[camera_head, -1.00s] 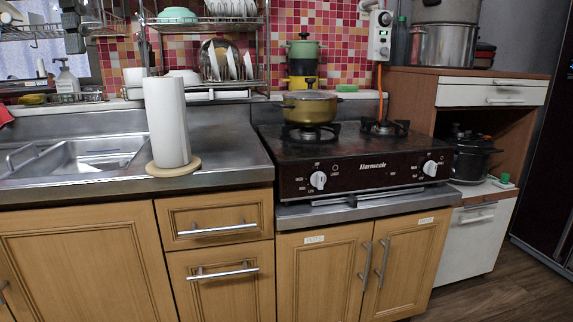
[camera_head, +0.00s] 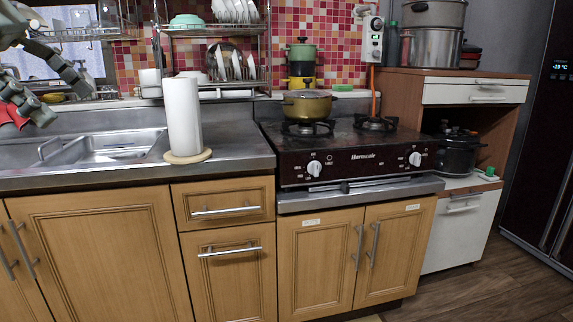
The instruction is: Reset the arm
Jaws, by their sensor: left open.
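My left gripper (camera_head: 62,92) is at the upper left of the head view, in front of the window and above the sink. Its dark fingers are spread apart, with nothing seen between them. A red thing shows beside the lower finger at the left edge, partly hidden by it. My right gripper is not in view.
A paper towel roll (camera_head: 183,115) stands between the sink (camera_head: 112,148) and the stove (camera_head: 350,160). A gold pot (camera_head: 307,104) sits on the left burner. A dish rack (camera_head: 212,85) hangs behind. The floor (camera_head: 480,280) at right is clear.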

